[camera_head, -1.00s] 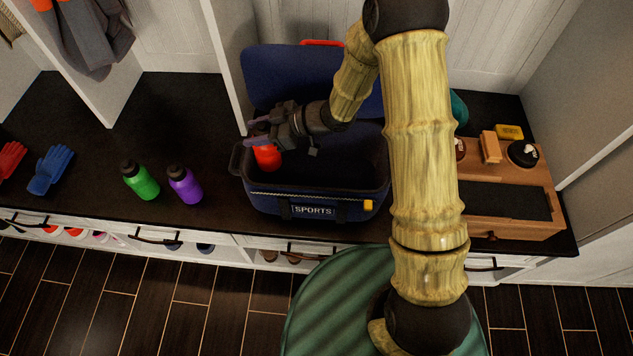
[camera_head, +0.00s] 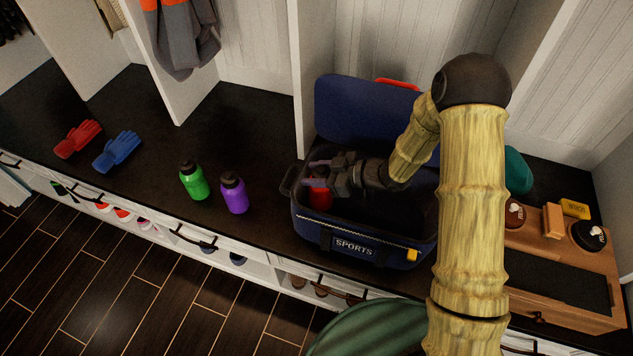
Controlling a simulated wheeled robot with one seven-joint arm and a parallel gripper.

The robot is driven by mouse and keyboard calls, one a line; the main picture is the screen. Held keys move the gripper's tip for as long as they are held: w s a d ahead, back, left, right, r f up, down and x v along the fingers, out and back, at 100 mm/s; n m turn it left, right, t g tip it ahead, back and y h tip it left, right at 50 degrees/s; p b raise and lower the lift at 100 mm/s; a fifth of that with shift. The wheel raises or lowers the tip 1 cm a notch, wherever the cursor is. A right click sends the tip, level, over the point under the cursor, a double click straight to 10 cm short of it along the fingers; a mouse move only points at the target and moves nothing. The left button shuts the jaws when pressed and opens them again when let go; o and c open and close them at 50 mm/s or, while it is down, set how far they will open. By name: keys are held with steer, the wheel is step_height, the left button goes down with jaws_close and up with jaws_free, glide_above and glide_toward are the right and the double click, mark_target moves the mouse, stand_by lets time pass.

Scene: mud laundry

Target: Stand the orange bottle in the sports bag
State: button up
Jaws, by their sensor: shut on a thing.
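The sports bag (camera_head: 355,246) is dark blue with a "SPORTS" label and stands on the black bench top with its lid raised at the back. The orange bottle (camera_head: 320,198), which looks red-orange, is upright inside the left end of the bag. My gripper (camera_head: 318,171) reaches in from the right and is shut on the top of this bottle. The jaws hide the bottle's cap. The bottle's base is hidden behind the bag's front wall, so I cannot tell if it touches the bag floor.
A green bottle (camera_head: 194,182) and a purple bottle (camera_head: 234,194) stand left of the bag. Blue (camera_head: 117,151) and red (camera_head: 77,138) gloves lie farther left. A wooden shoe-care box (camera_head: 572,295) is at the right. A white divider (camera_head: 303,75) rises behind the bag's left end.

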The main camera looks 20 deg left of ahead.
steer(key=shift+f+b, duration=0.45)
steer(key=shift+f, duration=1.55)
steer(key=o, duration=1.3)
steer(key=shift+d+r, duration=0.2)
steer(key=shift+r, duration=0.05)
steer(key=p+v, duration=0.2)
steer(key=v, duration=0.9)
steer(key=shift+d, duration=0.25)
